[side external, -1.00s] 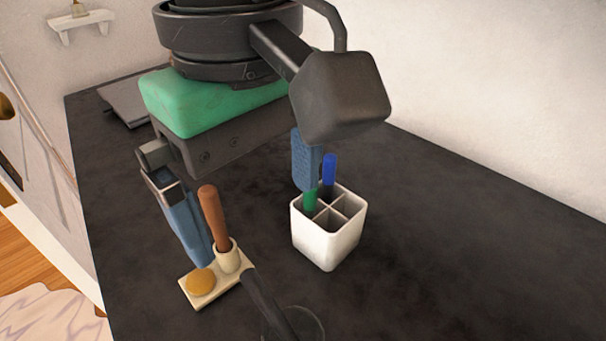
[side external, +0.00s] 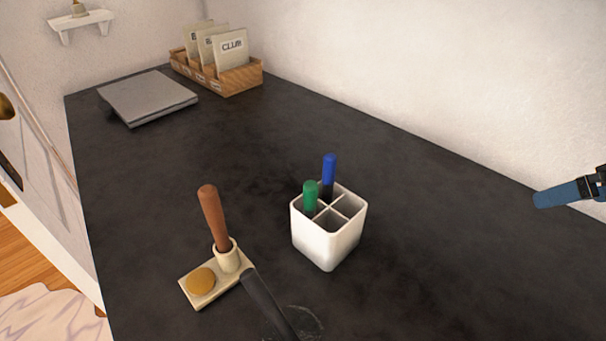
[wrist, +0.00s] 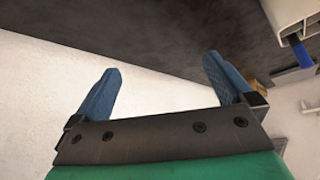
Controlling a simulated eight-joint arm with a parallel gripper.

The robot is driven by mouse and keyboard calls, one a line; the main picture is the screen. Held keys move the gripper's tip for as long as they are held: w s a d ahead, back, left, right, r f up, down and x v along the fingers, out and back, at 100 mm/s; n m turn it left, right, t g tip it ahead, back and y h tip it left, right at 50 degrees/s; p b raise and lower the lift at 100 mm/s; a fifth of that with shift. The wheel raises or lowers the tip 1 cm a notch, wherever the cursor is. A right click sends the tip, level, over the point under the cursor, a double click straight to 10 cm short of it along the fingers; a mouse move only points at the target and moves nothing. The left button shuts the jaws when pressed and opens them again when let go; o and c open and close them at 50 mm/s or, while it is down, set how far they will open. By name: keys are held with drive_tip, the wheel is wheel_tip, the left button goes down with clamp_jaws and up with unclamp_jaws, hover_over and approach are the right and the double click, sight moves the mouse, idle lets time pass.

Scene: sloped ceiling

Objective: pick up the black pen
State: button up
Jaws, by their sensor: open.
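I cannot make out a plainly black pen in either view. A white divided pen holder (side external: 327,240) stands on the dark counter in the side view. It holds a green-capped pen (side external: 310,195) and a blue-capped pen (side external: 329,172) with a dark lower part. The holder (wrist: 285,16) and the blue pen (wrist: 302,52) also show at the upper right of the wrist view. My gripper (wrist: 162,68) is open with nothing between its blue fingers. In the side view only a blue finger (side external: 562,193) shows at the right edge, well away from the holder.
A cream stand (side external: 211,285) with a brown-handled tool (side external: 212,215) and a yellow disc is left of the holder. A black handle with a faint round lens (side external: 268,305) lies in front. A grey flat case (side external: 148,97) and a wooden card box (side external: 235,80) are behind. A white wall bounds the counter.

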drive_tip(key=shift+m+t, duration=0.3)
drive_tip(key=shift+m, duration=0.1)
drive_tip(key=s+d+f, duration=0.1)
drive_tip(key=d+f, duration=0.1)
drive_tip(key=shift+s+d+f, duration=0.4)
drive_tip(key=shift+c, duration=0.7)
drive_tip(key=shift+s+d+f+h, duration=0.15)
drive_tip(key=shift+d+f+h, duration=0.05)
drive_tip(key=shift+h, duration=0.1)
drive_tip(key=c, duration=0.5)
drive_tip(key=shift+o, duration=0.2)
drive_tip(key=shift+a, duration=0.1)
drive_tip(key=n+g+y, duration=0.5)
drive_tip(key=n+g, duration=0.2)
drive_tip(key=n, duration=0.5)
approach(270, 299)
drive_tip(key=x, duration=0.5)
drive_tip(key=shift+s+a+f, duration=0.1)
drive_tip(key=shift+a+f, duration=0.1)
drive_tip(key=shift+f, duration=0.1)
drive_tip(key=shift+t, duration=0.3)
drive_tip(key=shift+x, duration=2.75)
